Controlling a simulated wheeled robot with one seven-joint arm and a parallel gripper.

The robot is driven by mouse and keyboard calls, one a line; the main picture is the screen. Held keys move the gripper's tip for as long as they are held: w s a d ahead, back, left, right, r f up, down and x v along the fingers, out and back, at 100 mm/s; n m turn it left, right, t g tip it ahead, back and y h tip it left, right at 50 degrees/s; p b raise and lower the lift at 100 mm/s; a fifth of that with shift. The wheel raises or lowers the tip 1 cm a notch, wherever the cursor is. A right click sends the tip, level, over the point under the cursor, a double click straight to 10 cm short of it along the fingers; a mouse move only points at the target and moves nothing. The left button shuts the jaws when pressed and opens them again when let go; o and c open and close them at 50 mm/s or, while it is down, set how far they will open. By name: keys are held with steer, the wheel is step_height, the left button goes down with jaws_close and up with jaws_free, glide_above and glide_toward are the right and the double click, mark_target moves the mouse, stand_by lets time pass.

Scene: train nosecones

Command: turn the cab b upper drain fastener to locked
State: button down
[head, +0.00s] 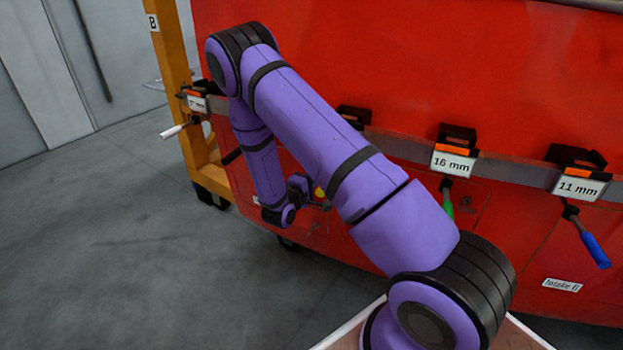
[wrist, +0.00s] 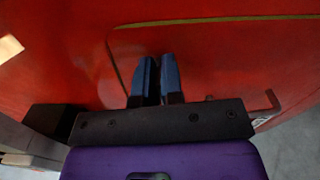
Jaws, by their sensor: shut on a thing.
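My gripper shows in the head view (head: 318,200), low against the red nosecone (head: 520,70), partly hidden by my own forearm. In the wrist view my gripper's blue fingers (wrist: 157,78) are nearly together in front of the red panel. A small yellow piece (head: 319,192) shows at the gripper in the head view; it looks like a tool handle held in the jaws. The rest of the held thing is hidden. I cannot make out the drain fastener or its position. A dark bent shape (wrist: 270,102) lies at the right in the wrist view.
A grey rail on the nosecone carries a 16 mm holder (head: 453,158) with a green-handled tool (head: 447,202) and an 11 mm holder (head: 580,184) with a blue-handled tool (head: 594,248). An orange post (head: 172,70) marked B stands left. Grey floor is clear at left.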

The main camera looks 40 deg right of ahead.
steer(key=shift+f+m, duration=0.15)
steer(key=shift+m, duration=0.75)
steer(key=c, duration=1.3)
jaws_free()
steer(key=shift+o, duration=0.2)
steer(key=v, duration=1)
steer(key=shift+a, duration=0.4)
steer(key=shift+s, duration=0.15)
